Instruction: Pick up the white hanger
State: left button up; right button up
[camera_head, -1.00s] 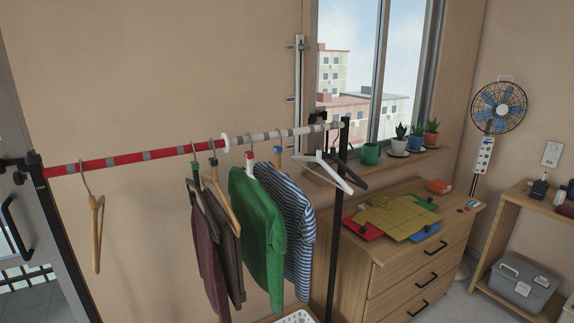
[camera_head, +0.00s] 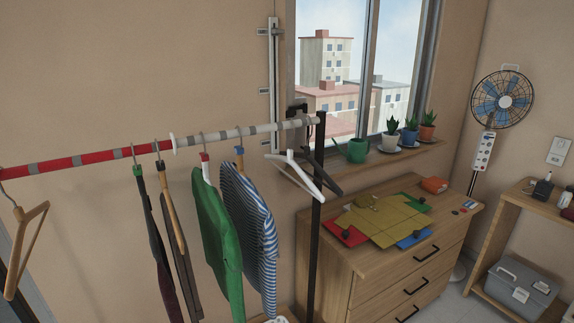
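The white hanger (camera_head: 305,178) hangs empty from the white-and-grey right part of the rail (camera_head: 245,131), near its right end. A black empty hanger (camera_head: 333,183) hangs right beside it and partly overlaps it. The white hanger's hook is small and hard to make out. Neither of my grippers shows in the head view.
A striped shirt (camera_head: 250,215) and a green shirt (camera_head: 212,225) hang left of the white hanger. A wooden hanger (camera_head: 27,250) hangs at far left. The black post (camera_head: 316,240) and dresser (camera_head: 350,282) stand close by on the right.

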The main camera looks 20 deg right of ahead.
aim_at(289, 159)
jog(key=i+l, duration=0.1)
jog(key=l, duration=0.45)
jog(key=i+l+u, duration=0.1)
jog(key=l, duration=0.5)
jog(key=i+l+u, duration=0.1)
jog(key=l, duration=0.45)
jog(key=i+l, duration=0.6)
jog(key=k+l, duration=0.3)
jog(key=k, duration=0.05)
